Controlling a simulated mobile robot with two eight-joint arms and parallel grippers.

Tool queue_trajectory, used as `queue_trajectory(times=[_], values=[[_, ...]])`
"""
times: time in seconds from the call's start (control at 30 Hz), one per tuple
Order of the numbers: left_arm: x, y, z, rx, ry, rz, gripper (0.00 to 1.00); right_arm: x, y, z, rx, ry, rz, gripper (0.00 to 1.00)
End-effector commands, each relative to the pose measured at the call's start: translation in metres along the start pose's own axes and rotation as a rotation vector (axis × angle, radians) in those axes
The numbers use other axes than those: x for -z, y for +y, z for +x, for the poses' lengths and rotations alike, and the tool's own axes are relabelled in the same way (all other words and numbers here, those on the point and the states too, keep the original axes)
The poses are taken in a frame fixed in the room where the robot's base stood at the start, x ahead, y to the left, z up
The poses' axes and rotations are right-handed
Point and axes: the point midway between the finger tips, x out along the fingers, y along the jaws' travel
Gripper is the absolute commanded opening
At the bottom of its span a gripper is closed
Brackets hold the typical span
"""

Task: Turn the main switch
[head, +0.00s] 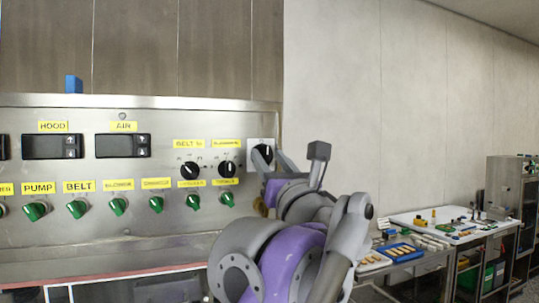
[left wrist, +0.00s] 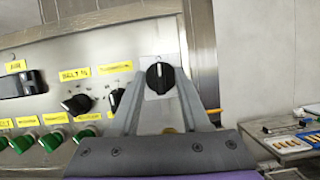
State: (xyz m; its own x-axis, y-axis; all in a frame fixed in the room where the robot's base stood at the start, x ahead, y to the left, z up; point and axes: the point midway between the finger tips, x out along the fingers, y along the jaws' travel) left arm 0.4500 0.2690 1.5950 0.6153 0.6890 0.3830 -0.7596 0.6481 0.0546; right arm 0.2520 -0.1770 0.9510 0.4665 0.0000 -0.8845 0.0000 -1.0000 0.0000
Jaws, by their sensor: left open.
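The main switch (left wrist: 160,78) is a black rotary knob on a pale square plate at the right end of the steel control panel (head: 80,240). In the head view the switch (head: 263,154) is partly hidden by my left gripper. My left gripper (left wrist: 160,85) is open, with one finger on each side of the knob in the left wrist view. I cannot tell whether the fingers touch it. The knob's ridge stands roughly upright. In the head view the gripper (head: 267,160) reaches the panel's right end. My right gripper is not in view.
Two black knobs (head: 189,170) sit just left of the switch, with a row of green knobs (head: 117,206) below. Displays (head: 123,145) are further left. A worktable (head: 440,222) with trays and small items stands at the right by the wall.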

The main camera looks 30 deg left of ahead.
Motion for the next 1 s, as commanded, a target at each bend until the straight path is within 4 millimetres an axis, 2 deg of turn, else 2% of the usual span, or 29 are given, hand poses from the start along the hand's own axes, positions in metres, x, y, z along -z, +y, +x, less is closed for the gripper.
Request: queue_trajectory(times=[0.1, 0.37, 0.6, 0.87, 1.0], values=[[0.0001, 0.0001, 0.0057, 0.0, 0.0, 0.0, 0.46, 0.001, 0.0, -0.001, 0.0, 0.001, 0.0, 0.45], [0.0007, -0.0002, 0.006, 0.001, 0.001, 0.0, 0.44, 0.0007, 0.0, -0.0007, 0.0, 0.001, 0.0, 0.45], [0.0007, -0.0001, 0.0058, 0.0, 0.001, 0.0, 0.01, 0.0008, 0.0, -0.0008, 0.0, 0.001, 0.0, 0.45], [0.0006, -0.0001, 0.0058, 0.0, 0.001, -0.001, 0.0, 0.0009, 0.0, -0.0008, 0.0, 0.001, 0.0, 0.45], [-0.0018, -0.0002, 0.0067, -0.012, 0.0, -0.028, 0.0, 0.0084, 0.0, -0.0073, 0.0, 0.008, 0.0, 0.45]])
